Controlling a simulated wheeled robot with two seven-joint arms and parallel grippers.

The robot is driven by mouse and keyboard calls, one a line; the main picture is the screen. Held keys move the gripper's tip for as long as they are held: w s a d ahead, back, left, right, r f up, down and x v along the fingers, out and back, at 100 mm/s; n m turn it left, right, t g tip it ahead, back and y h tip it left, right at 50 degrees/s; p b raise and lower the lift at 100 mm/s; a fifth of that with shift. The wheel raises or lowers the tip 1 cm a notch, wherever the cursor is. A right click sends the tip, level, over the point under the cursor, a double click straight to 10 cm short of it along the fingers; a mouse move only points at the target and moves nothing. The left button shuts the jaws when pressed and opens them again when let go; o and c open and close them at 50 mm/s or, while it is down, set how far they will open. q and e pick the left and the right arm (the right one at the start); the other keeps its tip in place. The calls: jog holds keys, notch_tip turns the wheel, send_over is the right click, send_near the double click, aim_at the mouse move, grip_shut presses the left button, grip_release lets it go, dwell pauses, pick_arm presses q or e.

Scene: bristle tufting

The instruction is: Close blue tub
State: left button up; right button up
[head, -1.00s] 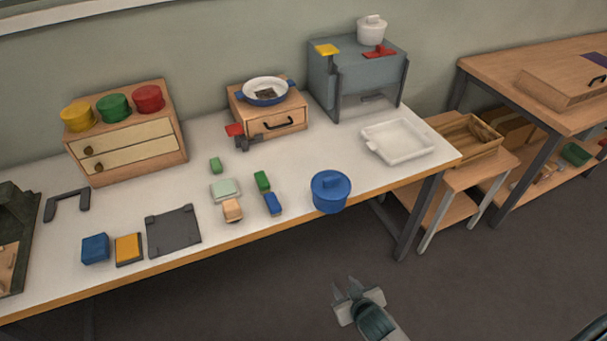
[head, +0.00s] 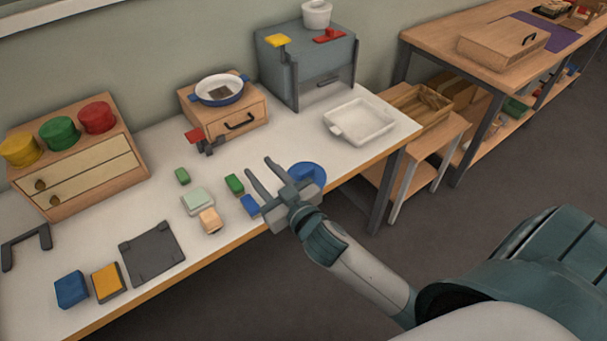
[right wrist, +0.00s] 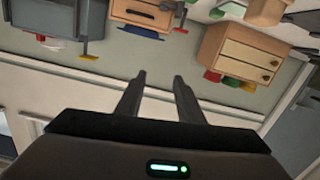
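The blue tub (head: 309,168) is at the table's front edge in the head view. My right gripper hides most of it now, and only part of its round blue top shows. The earlier head frame shows a round blue body with a blue top and a raised grip. My right gripper (head: 258,164) is open and empty, its fingers pointing up and left, in front of the tub in the picture. I cannot tell whether it touches the tub. Its two parted fingers also show in the right wrist view (right wrist: 159,77). My left gripper is not in view.
A small blue block (head: 250,205) and a green block (head: 234,184) lie left of the gripper. A white tray (head: 338,133) stands right of the tub. A wooden drawer box (head: 222,120) with a blue-rimmed pan (head: 220,90) and a grey stand (head: 310,70) are behind.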

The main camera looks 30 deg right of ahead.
jog(key=w+a+r+n+t+y, duration=0.1)
jog(key=a+r+n+y, duration=0.35)
jog(key=r+y, duration=0.2)
jog(key=w+a+r+n+t+y, duration=0.1)
jog(key=w+a+r+n+y, duration=0.1)
jog(key=a+r+n+y, duration=0.45)
jog(key=s+a+r+n+g+y, duration=0.3)
jog(key=s+a+n+g+y, duration=0.3)
jog(key=n+g, duration=0.65)
jog(key=w+d+f+m+g+h, duration=0.1)
jog(key=w+d+f+g+h, duration=0.2)
jog(key=d+f+g+h, duration=0.6)
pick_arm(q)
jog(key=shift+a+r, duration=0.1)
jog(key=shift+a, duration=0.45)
pick_arm(e)
jog(key=w+d+r+m+t+h, duration=0.1)
jog(key=d+h, duration=0.4)
jog(key=d, duration=0.6)
jog(key=w+d+r+m+t+h, duration=0.1)
jog(key=d+m+h, duration=0.3)
jog(key=d, duration=0.7)
jog(key=shift+w+r+m+h, duration=0.35)
jog(key=shift+w+r+h, duration=0.1)
jog(key=shift+h, duration=0.65)
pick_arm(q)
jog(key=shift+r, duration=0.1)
pick_arm(e)
jog(key=shift+d+f, duration=0.1)
